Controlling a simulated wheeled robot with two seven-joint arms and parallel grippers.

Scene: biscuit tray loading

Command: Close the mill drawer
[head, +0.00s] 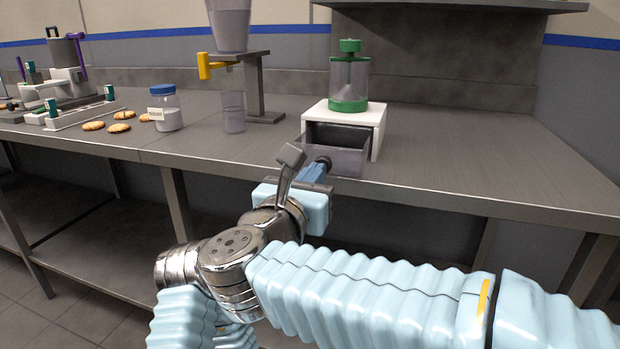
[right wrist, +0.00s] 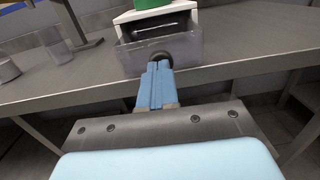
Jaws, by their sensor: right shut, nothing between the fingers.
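The mill (head: 348,78) has a clear body with a green lid and green base and stands on a white box (head: 379,118). The grey drawer (head: 338,135) of the box is pulled out toward me and looks empty inside. In the right wrist view the drawer (right wrist: 190,47) is straight ahead, with a dark round knob (right wrist: 162,57) on its front. My right gripper (head: 322,163) is shut and empty, its blue fingertips (right wrist: 158,70) at the knob; I cannot tell whether they touch it. My left gripper is not in view.
A dispenser with a yellow lever (head: 207,66) stands left of the mill, a clear cup (head: 233,112) below it. A jar with a blue lid (head: 165,108) and several biscuits (head: 122,115) lie further left. The counter right of the mill (head: 480,150) is clear. A shelf (head: 450,4) hangs above.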

